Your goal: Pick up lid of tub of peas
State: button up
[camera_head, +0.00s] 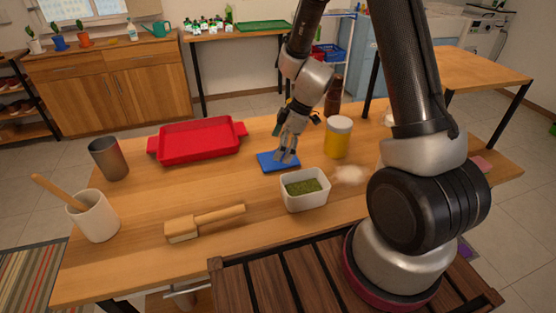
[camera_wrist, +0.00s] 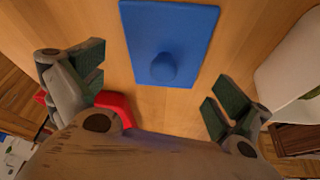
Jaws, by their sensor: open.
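The blue lid (camera_head: 268,162) lies flat on the wooden table, behind the white tub of peas (camera_head: 305,198). In the wrist view the lid (camera_wrist: 187,30) is a blue rectangle with a round knob near its lower middle. My gripper (camera_head: 287,156) is above the lid, pointing down. In the wrist view my gripper (camera_wrist: 155,87) has its fingers spread wide, with the knob between and beyond them. The jaws are empty. The tub is open, with green contents showing; part of its pale side shows at the right in the wrist view.
A red tray (camera_head: 198,142) is behind and left of the lid. A yellow jar with a pale top (camera_head: 338,138) stands close at the right. A wooden brush (camera_head: 203,223), a metal cup (camera_head: 108,158) and a white crock (camera_head: 94,216) are further left.

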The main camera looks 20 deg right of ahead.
jog(key=shift+x, duration=1.1)
jog(key=shift+c, duration=0.4)
jog(key=shift+s, duration=0.1)
jog(key=c, duration=1.4)
jog(key=shift+o, duration=0.2)
